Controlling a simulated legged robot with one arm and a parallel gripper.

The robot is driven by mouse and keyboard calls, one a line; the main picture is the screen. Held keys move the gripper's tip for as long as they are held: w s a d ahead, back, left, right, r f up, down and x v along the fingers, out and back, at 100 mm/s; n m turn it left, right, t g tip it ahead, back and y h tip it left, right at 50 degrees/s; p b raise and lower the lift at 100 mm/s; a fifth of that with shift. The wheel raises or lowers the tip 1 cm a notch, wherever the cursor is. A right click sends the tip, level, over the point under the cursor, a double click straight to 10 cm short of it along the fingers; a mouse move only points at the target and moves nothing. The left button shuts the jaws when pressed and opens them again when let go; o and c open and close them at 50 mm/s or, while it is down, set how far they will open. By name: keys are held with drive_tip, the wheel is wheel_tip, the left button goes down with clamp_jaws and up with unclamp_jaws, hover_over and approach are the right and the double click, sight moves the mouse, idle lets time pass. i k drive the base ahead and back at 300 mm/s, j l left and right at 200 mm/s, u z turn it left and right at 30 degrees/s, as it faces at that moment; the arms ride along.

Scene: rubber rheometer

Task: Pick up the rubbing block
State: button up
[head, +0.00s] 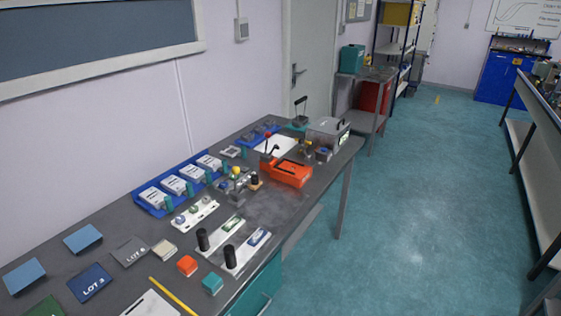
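Several small blocks lie on the dark workbench (300,204). A red-orange block (187,265) and a teal block (213,284) sit near its front edge. A beige block (164,249) lies left of the red-orange one. I cannot tell for sure which of these is the rubbing block. None of them is held. My gripper is not in the head view.
Blue and green cards, including a LOT 3 card (90,283), lie at left. White plates with black cylinders (230,257), a blue tray (150,207) and an orange device (287,173) occupy the bench. The teal floor (400,220) right of it is clear.

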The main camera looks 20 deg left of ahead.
sight(255, 184)
drive_tip(key=i+u, duration=0.4)
drive_tip(key=i+l+u, duration=0.25)
drive_tip(key=i+u, duration=0.2)
drive_tip(key=i+l+u, duration=0.6)
drive_tip(key=u, duration=0.25)
drive_tip(key=i+l+u, duration=0.15)
drive_tip(key=l+u, duration=0.3)
drive_tip(key=i+l+u, duration=0.1)
drive_tip(key=l+u, duration=0.75)
drive_tip(key=l, duration=0.1)
